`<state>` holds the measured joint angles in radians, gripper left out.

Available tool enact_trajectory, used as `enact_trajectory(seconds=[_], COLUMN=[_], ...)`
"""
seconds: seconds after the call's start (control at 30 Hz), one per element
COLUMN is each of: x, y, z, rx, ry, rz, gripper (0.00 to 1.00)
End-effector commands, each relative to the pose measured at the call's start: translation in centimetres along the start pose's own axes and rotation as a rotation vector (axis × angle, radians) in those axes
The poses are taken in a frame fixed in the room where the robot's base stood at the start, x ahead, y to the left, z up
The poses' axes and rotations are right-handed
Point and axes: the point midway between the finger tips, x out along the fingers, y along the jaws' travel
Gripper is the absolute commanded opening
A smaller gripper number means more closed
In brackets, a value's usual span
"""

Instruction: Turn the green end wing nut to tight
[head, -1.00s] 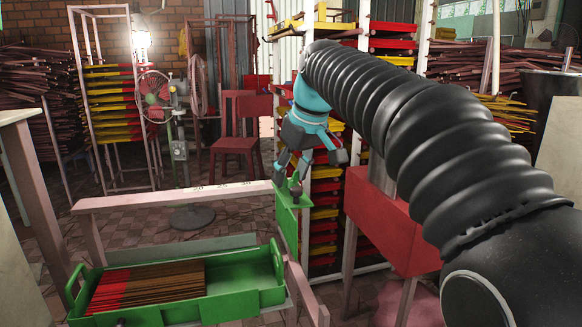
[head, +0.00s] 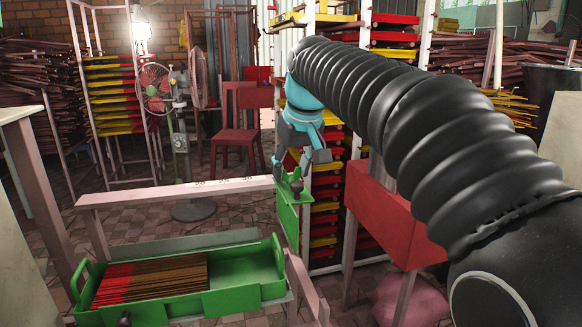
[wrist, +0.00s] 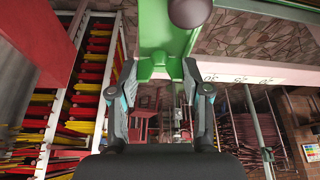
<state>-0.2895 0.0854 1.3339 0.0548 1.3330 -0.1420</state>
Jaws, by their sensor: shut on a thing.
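The green end piece (head: 289,222) stands upright at the end of the pale wooden rail, in the middle of the head view. It also shows at the top of the wrist view (wrist: 168,35). My gripper (head: 288,178) is at its top. In the wrist view my gripper's two fingers (wrist: 161,72) are on either side of a small green part, the wing nut (wrist: 160,66), and are shut on it. The fingers hide most of the nut in the head view, so its angle cannot be told there.
A green tray (head: 240,295) with red and brown sticks lies at lower left. The pale rail (head: 180,191) runs left from the green end. A red box (head: 395,225) and a rack of red and yellow trays (head: 325,215) stand to the right. A dark round knob (wrist: 190,12) is close above the fingers.

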Motion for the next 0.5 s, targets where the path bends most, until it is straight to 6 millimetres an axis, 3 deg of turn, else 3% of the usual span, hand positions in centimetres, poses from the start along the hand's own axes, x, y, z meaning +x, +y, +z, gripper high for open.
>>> enact_trajectory(seconds=[0.03, 0.1, 0.13, 0.5], x=[0.11, 0.11, 0.10, -0.34], y=[-0.04, -0.03, -0.03, 0.02], z=[0.09, 0.08, 0.07, -0.02], rx=[0.000, 0.000, 0.000, 0.000], ry=[-0.004, -0.004, -0.003, 0.001], rz=[-0.001, -0.001, -0.001, 0.000], gripper=[0.53, 0.70, 0.73, 0.73])
